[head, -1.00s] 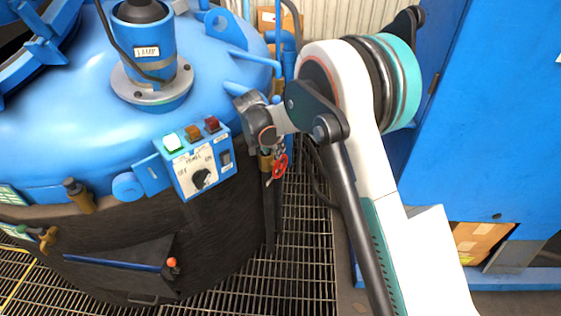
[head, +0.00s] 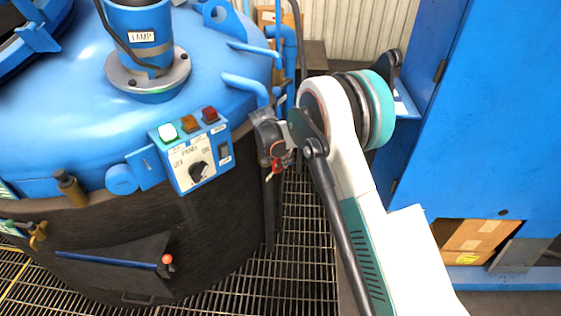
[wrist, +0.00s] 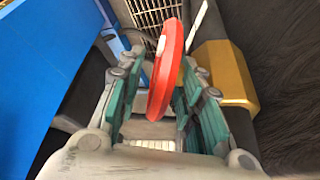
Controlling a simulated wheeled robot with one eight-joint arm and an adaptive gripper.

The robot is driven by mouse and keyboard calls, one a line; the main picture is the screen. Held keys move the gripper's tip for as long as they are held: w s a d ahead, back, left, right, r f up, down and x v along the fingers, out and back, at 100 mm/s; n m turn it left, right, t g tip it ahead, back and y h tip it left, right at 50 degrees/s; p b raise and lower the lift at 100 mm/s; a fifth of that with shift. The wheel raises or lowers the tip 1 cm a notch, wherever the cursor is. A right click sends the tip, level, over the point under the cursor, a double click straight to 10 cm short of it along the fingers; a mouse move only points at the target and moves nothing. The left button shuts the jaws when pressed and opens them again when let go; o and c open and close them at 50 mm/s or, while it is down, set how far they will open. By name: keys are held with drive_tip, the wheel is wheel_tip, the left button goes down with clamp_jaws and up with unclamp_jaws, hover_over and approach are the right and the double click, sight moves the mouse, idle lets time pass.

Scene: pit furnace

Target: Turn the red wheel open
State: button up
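The red wheel (wrist: 166,70) is seen nearly edge-on in the wrist view, between the two teal-padded fingers of my gripper (wrist: 160,105). The fingers are apart, with a gap on the wheel's left; the right pad is close to it, and I cannot tell whether they touch. A yellow brass-coloured valve body (wrist: 228,75) is just right of the wheel. In the head view my gripper (head: 272,150) covers much of the wheel (head: 276,168), leaving only a small red part showing.
The blue furnace with its control box (head: 192,155) stands left of my arm. A lid pipe (head: 246,86) is close to my gripper. A blue cabinet (head: 485,120) stands at the right. Grating (head: 300,240) covers the floor between.

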drive_tip(key=shift+w+f, duration=0.1)
drive_tip(key=shift+f, duration=0.15)
clamp_jaws()
